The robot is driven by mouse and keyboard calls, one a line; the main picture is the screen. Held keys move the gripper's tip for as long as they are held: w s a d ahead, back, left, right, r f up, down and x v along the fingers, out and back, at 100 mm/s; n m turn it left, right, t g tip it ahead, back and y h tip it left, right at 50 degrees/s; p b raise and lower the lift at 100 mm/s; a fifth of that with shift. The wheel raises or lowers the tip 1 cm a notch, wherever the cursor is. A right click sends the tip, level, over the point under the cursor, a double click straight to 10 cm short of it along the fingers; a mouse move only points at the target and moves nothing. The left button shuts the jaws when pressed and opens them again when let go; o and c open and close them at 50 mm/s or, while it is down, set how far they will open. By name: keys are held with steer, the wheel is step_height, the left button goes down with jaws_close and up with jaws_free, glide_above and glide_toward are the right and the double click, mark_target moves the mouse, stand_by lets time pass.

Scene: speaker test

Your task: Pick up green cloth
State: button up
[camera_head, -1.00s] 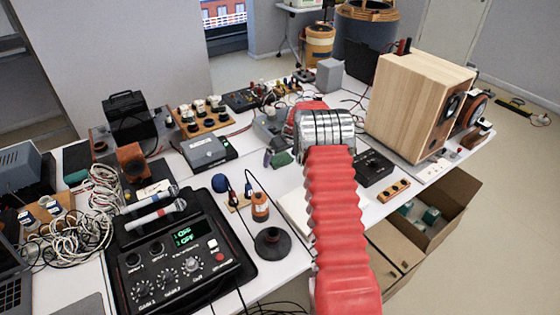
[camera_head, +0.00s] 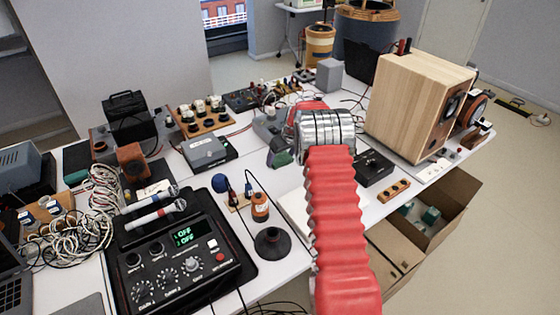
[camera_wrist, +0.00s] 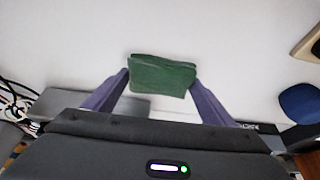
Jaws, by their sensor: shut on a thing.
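The green cloth (camera_wrist: 162,75) is a small folded dark green piece. In the wrist view it sits between the two tips of my gripper (camera_wrist: 159,81), one finger touching each side. My gripper is shut on it. In the head view the cloth (camera_head: 283,158) shows as a small green patch at the tips of my gripper (camera_head: 278,154), over the white table. I cannot tell whether it is clear of the tabletop. My red sleeved arm and silver wrist joint hide the table behind them.
A grey box device (camera_head: 204,151) stands left of my gripper. A black box (camera_head: 373,168) and a wooden speaker (camera_head: 416,100) stand to the right. White table shows around the cloth.

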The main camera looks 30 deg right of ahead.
mark_target(281, 158)
steer(key=shift+c, duration=0.5)
step_height(281, 158, up, 10)
stand_by(0.3)
stand_by(0.3)
